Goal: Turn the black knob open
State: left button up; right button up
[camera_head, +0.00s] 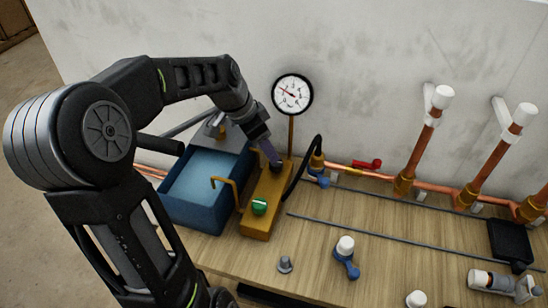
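A yellow box (257,226) stands on the wooden bench, with a green knob (259,206) on its near end. A small dark part, which looks like the black knob (277,167), shows at the far end of the box, mostly hidden by my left gripper. My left gripper (271,155) points down at that far end, at or just over the dark part. The view does not show whether its fingers are open or shut, or touching the knob. My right gripper is not in view.
A blue water basin (176,211) stands left of the box. A pressure gauge (292,94) rises behind it, and a black hose (300,170) curves beside it. Copper pipes with a red-handled valve (367,163) run along the wall. Loose fittings, including a blue-handled valve (346,262), lie at front right.

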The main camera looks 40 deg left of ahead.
aim_at(276, 166)
pick_arm(q)
jog(key=x, duration=0.6)
jog(key=shift+w+d+f+p, duration=0.1)
jog(key=shift+f+p, duration=0.25)
jog(key=shift+p, duration=0.05)
jog(key=shift+c, duration=0.4)
grip_shut()
